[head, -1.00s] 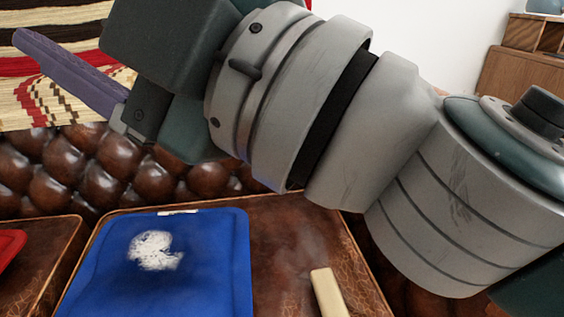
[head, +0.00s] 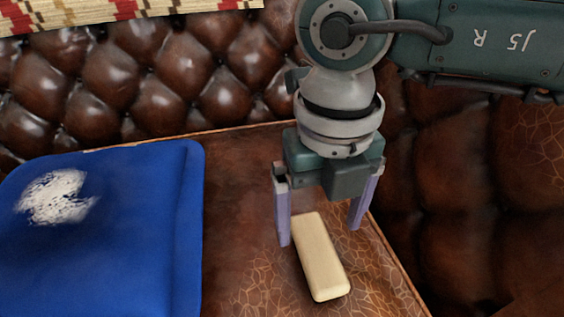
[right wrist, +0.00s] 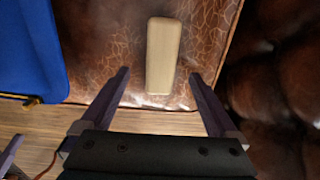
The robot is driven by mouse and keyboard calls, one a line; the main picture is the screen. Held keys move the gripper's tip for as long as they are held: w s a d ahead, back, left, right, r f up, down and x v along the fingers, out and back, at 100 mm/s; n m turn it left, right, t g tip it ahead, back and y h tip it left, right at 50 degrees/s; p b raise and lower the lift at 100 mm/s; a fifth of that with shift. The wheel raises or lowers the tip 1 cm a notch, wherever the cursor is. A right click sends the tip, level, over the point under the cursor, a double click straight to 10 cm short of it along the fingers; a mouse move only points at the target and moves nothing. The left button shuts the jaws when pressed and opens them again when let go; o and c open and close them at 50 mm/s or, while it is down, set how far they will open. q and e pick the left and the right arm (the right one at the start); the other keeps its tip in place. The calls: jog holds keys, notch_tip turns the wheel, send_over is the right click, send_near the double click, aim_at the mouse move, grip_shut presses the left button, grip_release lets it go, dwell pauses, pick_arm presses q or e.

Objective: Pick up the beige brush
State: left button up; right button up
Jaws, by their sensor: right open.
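The beige brush (head: 322,262) is a plain oblong block lying on the brown leather seat. In the right wrist view the brush (right wrist: 162,55) lies ahead of the fingers, lengthwise between their lines. My right gripper (head: 320,237) points down with its purple fingers open, one on each side of the brush's far end in the head view. The right gripper (right wrist: 160,78) shows empty in the right wrist view, with both fingers apart from the brush. The brush's underside is hidden.
A blue cushion (head: 110,235) with a white patch lies left of the brush on the leather seat (head: 238,210). A tufted leather backrest (head: 160,90) rises behind. The seat's piped edge runs close to the right of the brush. Bare leather separates cushion and brush.

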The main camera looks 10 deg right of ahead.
aim_at(318, 248)
notch_tip(318, 248, down, 6)
jog(key=b, duration=0.3)
jog(key=shift+d, duration=0.1)
jog(key=shift+r, duration=0.1)
jog(key=shift+w, duration=0.1)
jog(key=c, duration=0.3)
grip_shut()
